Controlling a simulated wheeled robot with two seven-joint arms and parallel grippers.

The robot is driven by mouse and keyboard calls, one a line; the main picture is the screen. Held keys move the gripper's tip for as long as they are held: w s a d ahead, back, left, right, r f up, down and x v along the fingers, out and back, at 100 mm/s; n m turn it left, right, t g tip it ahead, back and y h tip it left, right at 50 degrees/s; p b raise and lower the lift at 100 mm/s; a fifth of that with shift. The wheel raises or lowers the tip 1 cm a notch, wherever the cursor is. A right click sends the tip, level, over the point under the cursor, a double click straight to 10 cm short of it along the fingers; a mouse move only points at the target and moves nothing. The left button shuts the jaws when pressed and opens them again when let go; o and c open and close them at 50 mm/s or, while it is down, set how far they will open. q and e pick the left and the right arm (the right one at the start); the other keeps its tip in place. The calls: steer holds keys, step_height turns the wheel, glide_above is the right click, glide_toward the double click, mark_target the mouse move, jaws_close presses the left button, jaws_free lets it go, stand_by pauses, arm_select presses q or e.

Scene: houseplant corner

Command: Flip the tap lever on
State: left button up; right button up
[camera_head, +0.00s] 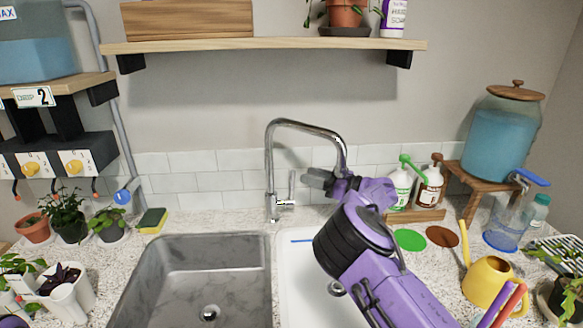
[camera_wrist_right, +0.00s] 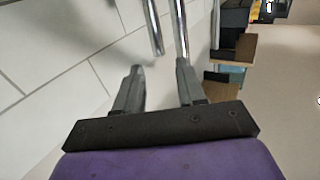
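The chrome tap (camera_head: 270,165) stands behind the sinks, its spout arching to the right. Chrome rods show just beyond the fingertips; I cannot tell which is the lever. My left gripper is not in view.
A grey sink basin (camera_head: 190,285) and a white basin (camera_head: 296,262) lie below the tap. Soap bottles (camera_head: 398,187), a glass dispenser (camera_head: 502,135) and a yellow watering can (camera_head: 487,280) stand right. Potted plants (camera_head: 68,222) stand left. A shelf (camera_head: 260,46) runs above.

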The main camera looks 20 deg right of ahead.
mark_target(293, 171)
steer(key=x, duration=0.3)
steer(key=p+x, duration=0.1)
steer(key=x, duration=0.3)
steer(key=shift+d+f, duration=0.15)
steer(key=shift+f, duration=0.05)
steer(key=shift+s+r, duration=0.15)
jaws_close()
